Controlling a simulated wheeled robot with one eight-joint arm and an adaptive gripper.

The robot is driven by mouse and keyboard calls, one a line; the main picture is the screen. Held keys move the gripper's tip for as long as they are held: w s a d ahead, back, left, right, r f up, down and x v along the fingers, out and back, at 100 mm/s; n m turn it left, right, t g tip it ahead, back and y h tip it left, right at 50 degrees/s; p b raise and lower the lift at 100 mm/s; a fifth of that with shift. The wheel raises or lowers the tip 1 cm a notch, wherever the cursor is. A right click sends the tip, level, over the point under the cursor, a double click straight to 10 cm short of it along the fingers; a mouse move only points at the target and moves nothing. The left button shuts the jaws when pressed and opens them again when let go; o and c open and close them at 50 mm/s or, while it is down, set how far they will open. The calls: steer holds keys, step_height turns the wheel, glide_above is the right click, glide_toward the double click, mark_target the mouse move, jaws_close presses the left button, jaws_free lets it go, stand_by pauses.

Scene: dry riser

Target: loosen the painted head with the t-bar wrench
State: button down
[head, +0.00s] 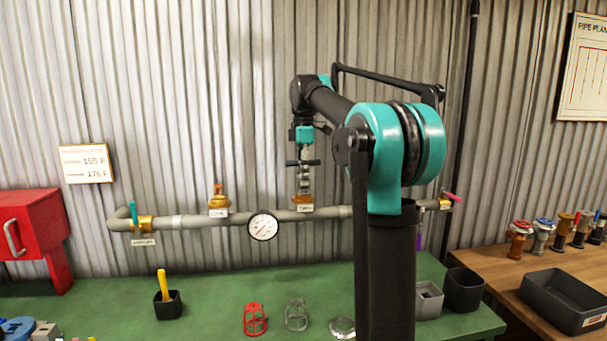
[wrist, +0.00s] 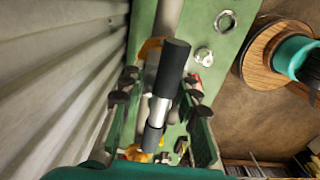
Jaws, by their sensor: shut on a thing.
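My gripper (head: 304,150) is above the right brass head fitting (head: 302,197) on the grey pipe (head: 335,212). It is shut on the t-bar wrench (head: 303,163), whose dark crossbar lies level and whose shaft points down at that fitting. Whether the wrench is seated on the head I cannot tell. In the wrist view the wrench's dark bar and silver collar (wrist: 160,108) show between the finger pads of my gripper (wrist: 157,92). A second brass head (head: 218,201) stands on the pipe to the left. Which head is painted is not clear from the colours.
A pressure gauge (head: 263,226) hangs on the pipe between the heads. A red cage (head: 255,320), a grey cage (head: 296,315) and a cup with a yellow tool (head: 168,304) stand on the green bench (head: 215,295). Dark bins (head: 463,290) stand at the right.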

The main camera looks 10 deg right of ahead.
steer(key=n, duration=0.5)
steer(key=shift+n, duration=0.4)
steer(key=n, duration=0.3)
steer(key=shift+m, duration=0.3)
steer(key=shift+r, duration=0.1)
steer(key=shift+r, duration=2.6)
